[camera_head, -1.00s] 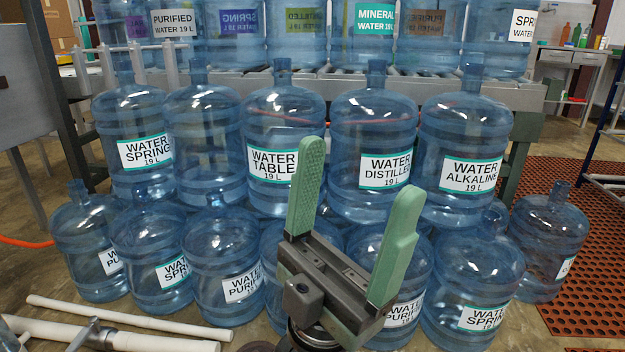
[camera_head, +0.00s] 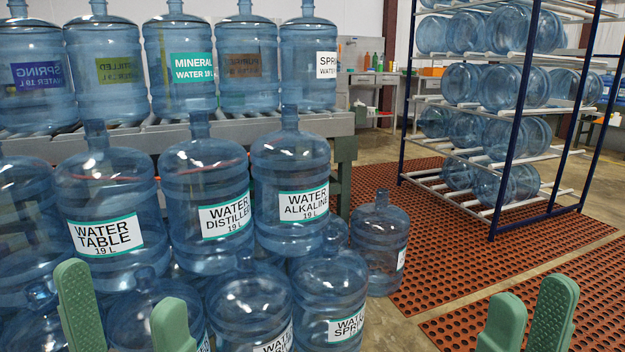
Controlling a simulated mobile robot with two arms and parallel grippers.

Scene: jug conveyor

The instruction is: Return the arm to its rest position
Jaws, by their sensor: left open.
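My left gripper (camera_head: 126,316) shows at the bottom left. Its two green fingers are apart with nothing held between them. It is in front of the stacked jugs in the picture. My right gripper (camera_head: 531,308) shows at the bottom right, over the red perforated mat. Its two green fingertips stand apart, closer together in the picture than the left pair, with nothing between them. The wrists and arm links of both arms are below the picture edge and hidden.
Blue water jugs (camera_head: 290,180) stand stacked on the floor at the left. More jugs (camera_head: 179,60) stand on a roller conveyor (camera_head: 230,124) behind. A blue-framed rack (camera_head: 512,133) holds lying jugs at the right. The red mat (camera_head: 440,225) is clear between.

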